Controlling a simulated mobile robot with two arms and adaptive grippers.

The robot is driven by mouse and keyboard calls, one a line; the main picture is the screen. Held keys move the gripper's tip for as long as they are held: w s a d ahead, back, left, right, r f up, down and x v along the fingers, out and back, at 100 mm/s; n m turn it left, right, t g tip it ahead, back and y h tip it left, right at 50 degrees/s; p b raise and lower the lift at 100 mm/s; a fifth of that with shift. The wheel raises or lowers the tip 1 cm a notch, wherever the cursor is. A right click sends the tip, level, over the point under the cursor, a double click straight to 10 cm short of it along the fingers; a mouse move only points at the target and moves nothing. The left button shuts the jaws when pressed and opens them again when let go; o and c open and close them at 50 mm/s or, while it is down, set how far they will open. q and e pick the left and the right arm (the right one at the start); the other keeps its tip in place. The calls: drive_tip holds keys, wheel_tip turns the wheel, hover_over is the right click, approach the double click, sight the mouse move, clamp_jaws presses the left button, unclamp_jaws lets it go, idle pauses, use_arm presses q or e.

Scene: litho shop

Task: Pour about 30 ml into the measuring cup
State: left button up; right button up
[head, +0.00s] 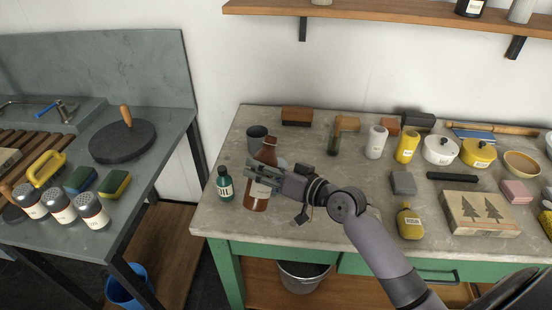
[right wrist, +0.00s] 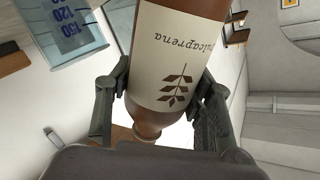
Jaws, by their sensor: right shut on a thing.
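My right gripper (head: 262,174) is shut on a brown bottle (head: 257,204) with a cream label, held around its middle near the left end of the grey workbench. The bottle looks nearly upright with a slight tilt in the head view. In the right wrist view the gripper (right wrist: 164,84) has one finger on each side of the bottle (right wrist: 200,8), whose label reads upside down. The clear measuring cup (right wrist: 66,28) with blue marks shows at top left there, beside the bottle. In the head view it is mostly hidden behind bottle and gripper. My left gripper is not in view.
A green bottle (head: 224,184) stands close left of the brown one. A white bottle (head: 376,142), yellow bottle (head: 410,222), pots and a printed box (head: 481,212) crowd the bench's right. A wall shelf (head: 400,14) hangs above.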

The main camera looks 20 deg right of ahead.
sight(256, 199)
drive_tip(key=shift+d+r+m+p, duration=0.1)
drive_tip(key=shift+r+m+p, duration=0.3)
drive_tip(key=shift+r, duration=0.2)
drive_tip(key=shift+f, duration=0.3)
drive_tip(key=shift+f+m+g+p, duration=0.25)
drive_tip(key=shift+m+g+p, duration=0.2)
drive_tip(key=shift+m, duration=0.25)
drive_tip(key=shift+s+a+f+m+y+b, duration=0.1)
drive_tip(key=shift+a+f+m+y+b, duration=0.15)
drive_tip(key=shift+f, duration=0.35)
drive_tip(key=shift+s+a+f+m+y+b, duration=0.1)
drive_tip(key=shift+f+m, duration=0.25)
drive_tip(key=shift+f, duration=0.2)
drive_tip(key=shift+a+r+m+g+p, duration=0.1)
drive_tip(key=shift+r+m+g+p, duration=0.3)
drive_tip(key=shift+p, duration=0.75)
drive_tip(key=shift+s+a+r+m+p, duration=0.1)
drive_tip(key=shift+s+m+p, duration=0.1)
drive_tip(key=shift+m+p, duration=0.25)
use_arm(q)
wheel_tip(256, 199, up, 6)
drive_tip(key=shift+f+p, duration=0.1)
drive_tip(key=shift+p, duration=0.3)
use_arm(e)
drive_tip(key=shift+f+m+g+y, duration=0.25)
drive_tip(key=shift+f+m+y, duration=0.1)
drive_tip(key=shift+m, duration=0.1)
